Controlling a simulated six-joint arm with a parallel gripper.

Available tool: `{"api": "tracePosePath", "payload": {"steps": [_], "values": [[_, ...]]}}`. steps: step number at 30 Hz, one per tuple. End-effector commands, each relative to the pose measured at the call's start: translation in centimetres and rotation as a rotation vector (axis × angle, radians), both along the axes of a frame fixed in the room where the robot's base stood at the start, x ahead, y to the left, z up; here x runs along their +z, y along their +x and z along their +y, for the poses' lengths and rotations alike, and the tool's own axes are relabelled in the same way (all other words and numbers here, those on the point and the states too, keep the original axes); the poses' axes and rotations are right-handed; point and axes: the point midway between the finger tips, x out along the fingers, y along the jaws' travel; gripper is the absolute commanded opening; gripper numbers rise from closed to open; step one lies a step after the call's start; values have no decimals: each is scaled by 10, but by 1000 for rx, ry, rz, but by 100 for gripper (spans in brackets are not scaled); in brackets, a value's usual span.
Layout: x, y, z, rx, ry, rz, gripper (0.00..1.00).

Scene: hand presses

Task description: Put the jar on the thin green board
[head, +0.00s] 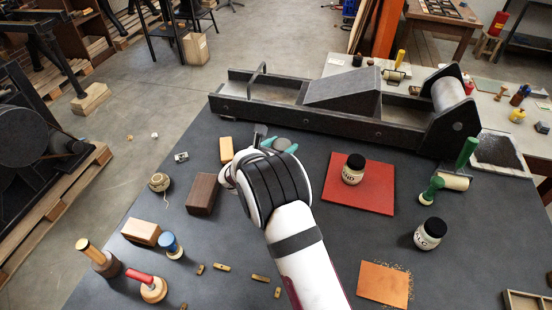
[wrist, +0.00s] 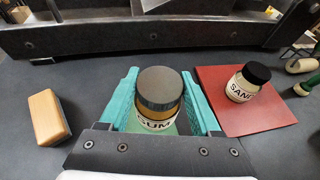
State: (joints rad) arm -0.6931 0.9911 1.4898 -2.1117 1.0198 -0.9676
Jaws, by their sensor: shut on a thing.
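A jar (wrist: 160,98) with a dark grey lid, amber contents and a label reading "GUM" stands upright between the teal fingers of my gripper (wrist: 165,105) in the wrist view. The gripper is shut on it. A pale green surface, seemingly the thin green board (wrist: 168,129), shows just below the jar between the fingers. Most of it is hidden by the jar and gripper, and I cannot tell whether the jar touches it. In the head view my arm hides the board, and the jar's lid (head: 282,144) shows only in part beyond my wrist.
A red board (head: 345,198) with a black-lidded "SAND" jar (head: 353,170) lies to the right. Another black-lidded jar (head: 429,234) stands nearer. A wood-topped block (wrist: 48,117) is left of the gripper. The long black press (head: 340,110) stands behind. Small tools lie at front left.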

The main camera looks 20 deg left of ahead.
Motion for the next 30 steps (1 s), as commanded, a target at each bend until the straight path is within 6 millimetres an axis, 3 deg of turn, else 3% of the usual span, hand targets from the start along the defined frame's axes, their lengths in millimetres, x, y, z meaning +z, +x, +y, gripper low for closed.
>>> {"api": "tracePosePath", "payload": {"steps": [3, 9, 20, 21, 26, 30], "values": [[-10, 2, 16, 1, 1, -1, 0], [-46, 2, 18, -1, -2, 0, 0], [-53, 2, 18, -2, 1, -1, 0], [-54, 2, 17, -1, 1, 0, 68], [-53, 2, 17, -1, 1, 0, 94], [-53, 2, 17, -1, 1, 0, 94]]}}
